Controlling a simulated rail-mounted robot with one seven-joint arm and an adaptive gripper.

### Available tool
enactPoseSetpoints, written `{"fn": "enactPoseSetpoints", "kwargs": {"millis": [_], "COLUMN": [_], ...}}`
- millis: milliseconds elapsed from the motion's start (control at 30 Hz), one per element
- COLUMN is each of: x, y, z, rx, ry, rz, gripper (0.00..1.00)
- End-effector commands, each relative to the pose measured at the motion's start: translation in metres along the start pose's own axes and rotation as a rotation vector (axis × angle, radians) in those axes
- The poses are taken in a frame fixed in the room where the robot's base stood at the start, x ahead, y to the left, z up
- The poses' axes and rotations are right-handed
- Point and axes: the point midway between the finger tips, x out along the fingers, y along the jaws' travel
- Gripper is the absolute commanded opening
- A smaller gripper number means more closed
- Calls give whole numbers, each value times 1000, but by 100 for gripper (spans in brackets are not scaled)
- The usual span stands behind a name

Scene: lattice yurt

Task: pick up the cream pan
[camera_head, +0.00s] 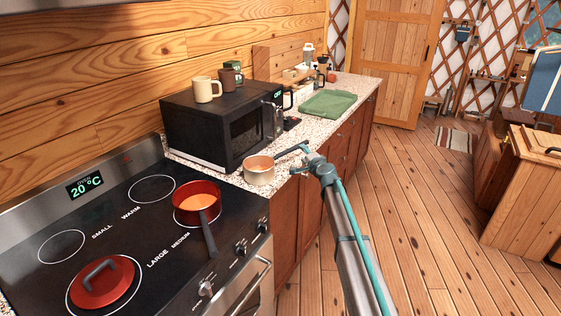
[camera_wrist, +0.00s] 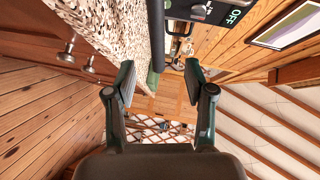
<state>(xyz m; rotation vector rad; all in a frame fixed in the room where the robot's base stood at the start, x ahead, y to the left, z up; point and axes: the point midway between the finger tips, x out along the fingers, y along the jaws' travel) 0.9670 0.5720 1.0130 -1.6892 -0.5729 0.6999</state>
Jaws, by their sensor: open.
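The cream pan (camera_head: 259,174) stands upright on the speckled counter, between the stove and the front of the microwave. Its inside looks orange-brown, and its dark handle points right toward the counter's front edge. My gripper (camera_head: 307,154) is close to the handle's far end at that edge; I cannot tell if they touch. In the wrist view my gripper (camera_wrist: 160,82) has its two fingers spread apart with nothing held between them.
A black microwave (camera_head: 215,128) with mugs on top stands behind the pan. A red pan (camera_head: 197,196) and a red lid (camera_head: 103,284) are on the stove (camera_head: 150,225). A green mat (camera_head: 328,104) lies farther along the counter.

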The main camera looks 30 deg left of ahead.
Motion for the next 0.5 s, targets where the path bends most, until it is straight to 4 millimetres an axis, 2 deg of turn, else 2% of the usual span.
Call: {"fn": "enactPoseSetpoints", "kwargs": {"millis": [300,500], "x": [45,57], "y": [-1,1], "z": [-1,-1], "rx": [-2,-1], "ry": [-1,-1], "rz": [2,2], "gripper": [54,54]}}
